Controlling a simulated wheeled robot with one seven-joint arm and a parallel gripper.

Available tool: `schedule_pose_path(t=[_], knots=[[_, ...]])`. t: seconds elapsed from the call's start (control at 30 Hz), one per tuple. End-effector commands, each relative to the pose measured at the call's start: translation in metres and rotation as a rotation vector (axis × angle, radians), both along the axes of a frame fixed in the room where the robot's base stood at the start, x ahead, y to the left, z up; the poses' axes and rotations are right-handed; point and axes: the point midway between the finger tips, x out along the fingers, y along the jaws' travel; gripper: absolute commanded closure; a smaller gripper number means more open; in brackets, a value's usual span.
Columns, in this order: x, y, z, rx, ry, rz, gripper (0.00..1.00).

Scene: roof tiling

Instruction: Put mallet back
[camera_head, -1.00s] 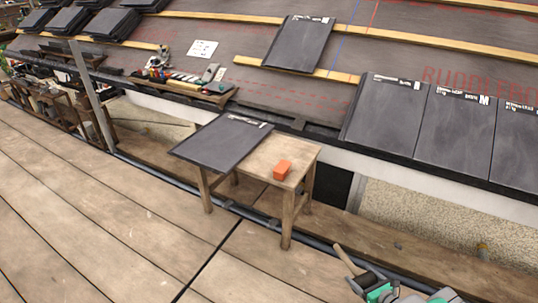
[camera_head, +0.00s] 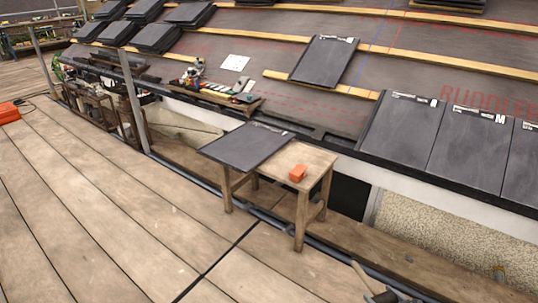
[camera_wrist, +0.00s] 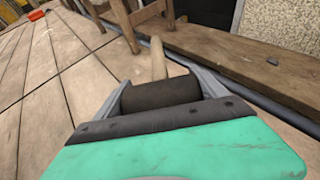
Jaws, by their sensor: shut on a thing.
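The mallet has a dark cylindrical head (camera_wrist: 160,93) and a pale wooden handle (camera_wrist: 158,58). My gripper (camera_wrist: 162,84) is shut on its head, with a finger on either side. The handle points away from me, above the plank floor. In the head view the mallet's handle (camera_head: 361,277) shows at the bottom edge, right of the wooden table. My gripper there is mostly cut off by the frame edge.
The wooden table (camera_head: 315,160) bears a dark slate tile (camera_head: 245,147) and an orange block (camera_head: 297,173). A tool tray (camera_head: 225,98) sits on the roof's lower edge. Shelves (camera_head: 95,100) stand at left. An orange case (camera_head: 8,112) lies far left. The plank floor before the table is clear.

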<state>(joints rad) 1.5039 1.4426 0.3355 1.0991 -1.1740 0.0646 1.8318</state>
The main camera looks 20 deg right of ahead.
Motion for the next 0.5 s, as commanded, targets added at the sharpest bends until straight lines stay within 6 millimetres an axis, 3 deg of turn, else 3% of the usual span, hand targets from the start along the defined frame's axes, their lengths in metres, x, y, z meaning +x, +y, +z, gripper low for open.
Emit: schedule_pose_path(t=[0.33, 0.5], knots=[[0.06, 0.024, 0.077, -0.006, 0.007, 0.087, 0.91], [0.107, 0.067, 0.143, -0.008, 0.01, 0.16, 0.91]])
